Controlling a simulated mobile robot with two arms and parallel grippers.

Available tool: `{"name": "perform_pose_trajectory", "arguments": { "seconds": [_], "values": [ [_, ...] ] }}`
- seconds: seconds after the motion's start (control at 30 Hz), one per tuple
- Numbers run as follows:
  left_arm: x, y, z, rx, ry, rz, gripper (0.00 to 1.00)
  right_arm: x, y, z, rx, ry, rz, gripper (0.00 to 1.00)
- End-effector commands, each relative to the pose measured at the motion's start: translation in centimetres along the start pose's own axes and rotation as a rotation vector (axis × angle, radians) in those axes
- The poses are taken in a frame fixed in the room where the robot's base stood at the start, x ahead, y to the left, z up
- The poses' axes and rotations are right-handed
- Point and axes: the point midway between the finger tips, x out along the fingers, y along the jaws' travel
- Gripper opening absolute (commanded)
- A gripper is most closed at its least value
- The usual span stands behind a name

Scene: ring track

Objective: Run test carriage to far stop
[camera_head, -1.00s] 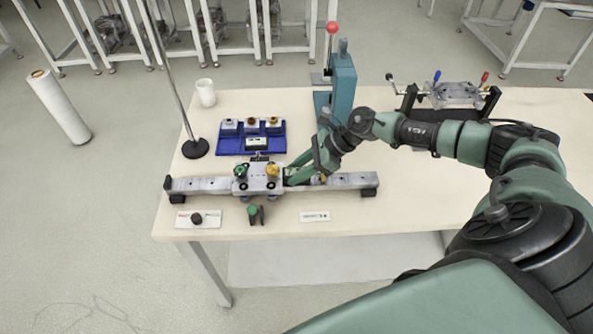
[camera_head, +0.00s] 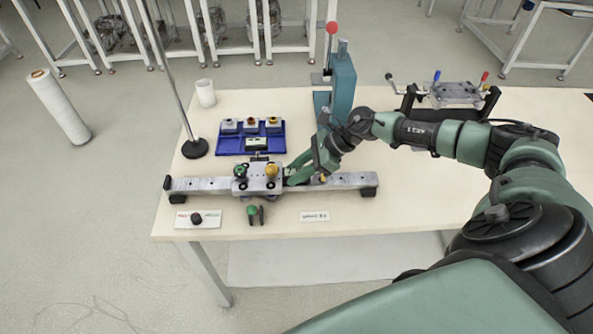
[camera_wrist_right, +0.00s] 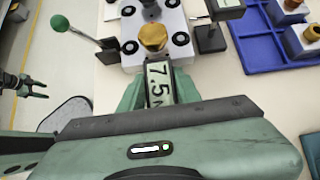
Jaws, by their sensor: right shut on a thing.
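The test carriage (camera_head: 258,182) is a pale block with a yellow knob and a green knob, on a long grey rail (camera_head: 340,181), left of the rail's middle. In the right wrist view the carriage (camera_wrist_right: 128,48) shows black round fittings, a brass knob and a green-balled lever (camera_wrist_right: 75,28). My right gripper (camera_head: 290,176) comes in from the right and is shut on the carriage's tab, which reads 7.5 (camera_wrist_right: 159,82). My left gripper (camera_wrist_right: 35,87) shows small at the left edge of the right wrist view, its fingers apart and empty. It is outside the head view.
A blue tray (camera_head: 222,151) with several small blocks lies behind the rail. A teal press (camera_head: 343,85) stands behind my right gripper. A pole on a black base (camera_head: 195,149) and a white cup (camera_head: 205,93) are at left.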

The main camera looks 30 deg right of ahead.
Motion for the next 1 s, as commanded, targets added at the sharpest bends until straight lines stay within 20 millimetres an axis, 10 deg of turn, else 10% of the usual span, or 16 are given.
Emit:
{"name": "perform_pose_trajectory", "arguments": {
  "seconds": [0.7,1.0],
  "values": [
    [1.2,0.1,0.1,0.0,0.0,0.0,0.55,10.8,0.1,11.1,-0.003,-0.012,0.003,0.0],
    [1.6,0.1,0.1,0.0,0.0,0.0,0.55,12.6,0.0,13.0,-0.001,-0.01,0.0,0.0]
  ]
}}
